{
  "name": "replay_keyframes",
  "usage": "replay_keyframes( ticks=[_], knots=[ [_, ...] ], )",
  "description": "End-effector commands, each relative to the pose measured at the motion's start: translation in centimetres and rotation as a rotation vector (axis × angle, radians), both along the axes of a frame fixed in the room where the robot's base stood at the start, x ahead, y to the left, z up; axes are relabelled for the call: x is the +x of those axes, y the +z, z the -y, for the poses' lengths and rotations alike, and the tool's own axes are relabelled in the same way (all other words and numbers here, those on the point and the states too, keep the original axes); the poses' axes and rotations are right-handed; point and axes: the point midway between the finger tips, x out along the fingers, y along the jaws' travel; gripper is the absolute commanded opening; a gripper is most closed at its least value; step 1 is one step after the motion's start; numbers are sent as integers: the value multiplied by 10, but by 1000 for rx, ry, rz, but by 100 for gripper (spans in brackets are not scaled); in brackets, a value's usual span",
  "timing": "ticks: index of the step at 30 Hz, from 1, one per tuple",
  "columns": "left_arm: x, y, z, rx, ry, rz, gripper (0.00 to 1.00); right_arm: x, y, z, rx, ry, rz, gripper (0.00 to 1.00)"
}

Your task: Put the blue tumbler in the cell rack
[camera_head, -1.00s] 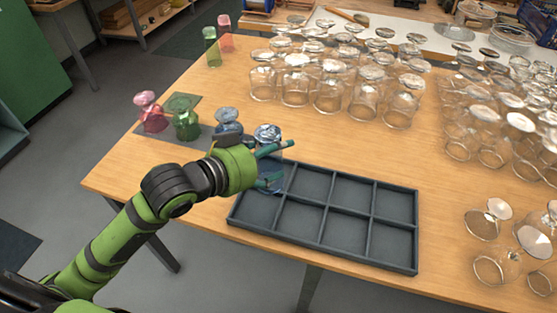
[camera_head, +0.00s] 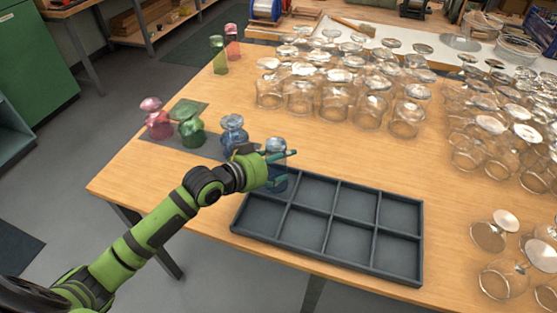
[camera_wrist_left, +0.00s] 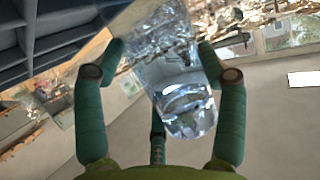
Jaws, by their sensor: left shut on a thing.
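My left gripper (camera_head: 284,168) is shut on the blue tumbler (camera_head: 278,181), a see-through faceted glass with a pale top. The tumbler also shows between the fingers in the left wrist view (camera_wrist_left: 187,108). The dark grey cell rack (camera_head: 327,222) lies on the table, with two rows of open cells that look empty except where the tumbler covers the view. The tumbler is at the rack's back left corner cell. I cannot tell whether its base is inside that cell or above it. My right gripper is not in view.
Another blue glass (camera_head: 232,136), a green one (camera_head: 191,126) and a pink one (camera_head: 156,120) stand on a grey mat left of the rack. Many clear glasses (camera_head: 338,100) fill the table behind and right. Bare wood (camera_head: 330,150) lies behind the rack.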

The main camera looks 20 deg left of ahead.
Motion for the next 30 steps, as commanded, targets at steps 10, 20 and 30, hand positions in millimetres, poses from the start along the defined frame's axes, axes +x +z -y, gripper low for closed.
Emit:
replay_keyframes(
  ticks=[10,20,30],
  knots=[
    [0,-2,0,0,-1,0,96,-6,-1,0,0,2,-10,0],
    [0,-2,0,0,0,0,96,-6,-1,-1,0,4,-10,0],
    [-33,13,-19,6,-1,-1,96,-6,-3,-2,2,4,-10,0]
  ],
)
